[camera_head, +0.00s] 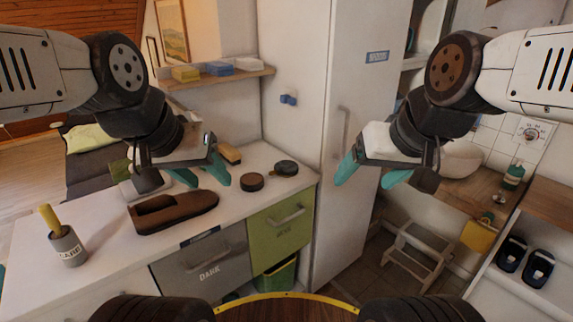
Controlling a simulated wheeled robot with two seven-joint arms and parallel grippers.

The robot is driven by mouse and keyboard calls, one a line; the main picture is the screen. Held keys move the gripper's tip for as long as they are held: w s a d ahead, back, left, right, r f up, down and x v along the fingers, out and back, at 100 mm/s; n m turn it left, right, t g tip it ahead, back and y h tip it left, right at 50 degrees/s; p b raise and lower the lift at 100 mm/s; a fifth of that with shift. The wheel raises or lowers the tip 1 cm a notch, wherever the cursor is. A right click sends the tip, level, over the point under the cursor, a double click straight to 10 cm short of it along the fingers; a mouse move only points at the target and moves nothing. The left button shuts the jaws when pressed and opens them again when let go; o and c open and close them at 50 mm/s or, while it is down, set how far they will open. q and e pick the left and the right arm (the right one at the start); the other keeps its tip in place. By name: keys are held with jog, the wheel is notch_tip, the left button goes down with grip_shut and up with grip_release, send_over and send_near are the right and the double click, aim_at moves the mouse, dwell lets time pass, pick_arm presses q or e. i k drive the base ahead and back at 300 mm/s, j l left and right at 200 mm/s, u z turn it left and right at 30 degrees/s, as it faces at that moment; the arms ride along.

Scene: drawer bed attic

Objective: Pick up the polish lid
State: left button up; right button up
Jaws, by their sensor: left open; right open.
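Two small dark round pieces lie on the white counter (110,240) near its right end. One is a flat brown-black disc (251,182); the other is a dark round tin-like piece (286,168) just behind and right of it. I cannot tell for certain which is the polish lid. My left gripper (203,179) is open and empty, with teal fingertips above the counter, left of both pieces. My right gripper (370,178) is open and empty in front of the tall white cabinet, right of the counter and apart from both pieces.
A brown shoe (177,211) lies on the counter below my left gripper. A brush (229,154) lies behind it. A grey cup with a yellow stick (69,248) stands at left. The tall cabinet (318,110) bounds the counter's right end. A step stool (414,256) stands on the floor.

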aim_at(285, 168)
jog(key=i+l, duration=0.45)
jog(key=i+l+u, duration=0.15)
jog(key=i+l, duration=0.3)
jog(key=l, duration=0.15)
